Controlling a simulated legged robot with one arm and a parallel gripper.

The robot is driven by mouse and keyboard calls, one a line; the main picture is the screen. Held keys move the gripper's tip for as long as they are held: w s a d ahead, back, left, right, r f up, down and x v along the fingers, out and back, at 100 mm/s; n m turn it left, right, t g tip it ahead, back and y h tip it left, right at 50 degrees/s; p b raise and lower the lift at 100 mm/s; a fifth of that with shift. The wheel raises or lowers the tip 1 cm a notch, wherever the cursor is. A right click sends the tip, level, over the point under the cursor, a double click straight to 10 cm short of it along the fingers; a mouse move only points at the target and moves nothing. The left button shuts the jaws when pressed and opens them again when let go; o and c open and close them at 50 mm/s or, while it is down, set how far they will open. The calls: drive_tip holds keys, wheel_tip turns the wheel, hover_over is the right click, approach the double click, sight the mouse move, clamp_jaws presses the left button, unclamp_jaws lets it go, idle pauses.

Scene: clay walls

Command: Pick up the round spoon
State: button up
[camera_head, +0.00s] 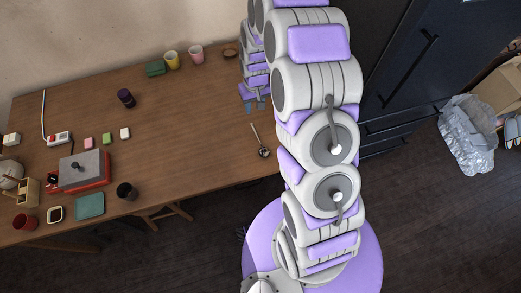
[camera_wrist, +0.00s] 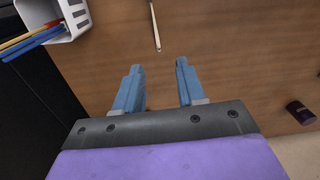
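The round spoon (camera_head: 258,138) lies on the wooden table near its right end. Its round bowl is towards the table's front edge and its thin handle points back towards my gripper (camera_head: 255,106). In the wrist view, only part of the pale handle (camera_wrist: 155,28) shows at the top; the bowl is out of that picture. My gripper (camera_wrist: 158,67) is open, with two blue fingers apart and nothing between them. The handle's end is just beyond the fingertips, roughly in line with the gap. I cannot tell the height above the table.
A white holder (camera_wrist: 62,14) with coloured sticks is at the wrist view's upper left. A dark cup (camera_wrist: 300,111) is at its right. In the head view, yellow (camera_head: 172,60) and pink (camera_head: 196,55) cups stand at the back. The table's middle (camera_head: 190,120) is clear.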

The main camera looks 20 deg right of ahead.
wheel_tip(320, 180, down, 5)
drive_tip(key=d, duration=0.2)
drive_tip(key=b, duration=0.2)
hover_over(255, 133)
drive_tip(key=f, duration=0.4)
drive_tip(key=a+f, duration=0.1)
drive_tip(key=f, duration=0.1)
drive_tip(key=shift+w+f, duration=0.2)
drive_tip(key=shift+d+f, duration=0.2)
drive_tip(key=shift+d, duration=0.1)
drive_tip(key=d+f, duration=0.1)
drive_tip(key=f+b, duration=0.1)
drive_tip(key=shift+s+d+f, duration=0.3)
drive_tip(key=shift+d+f, duration=0.1)
drive_tip(key=shift+a+f+b, duration=0.25)
drive_tip(key=shift+f+b, duration=0.15)
drive_tip(key=shift+f, duration=0.6)
drive_tip(key=shift+a, duration=0.6)
drive_tip(key=shift+d, duration=0.5)
drive_tip(key=shift+c, duration=0.4)
drive_tip(key=shift+d, duration=0.1)
drive_tip(key=shift+c, duration=2.3)
drive_tip(key=shift+a, duration=0.45)
clamp_jaws()
drive_tip(key=shift+d, duration=0.1)
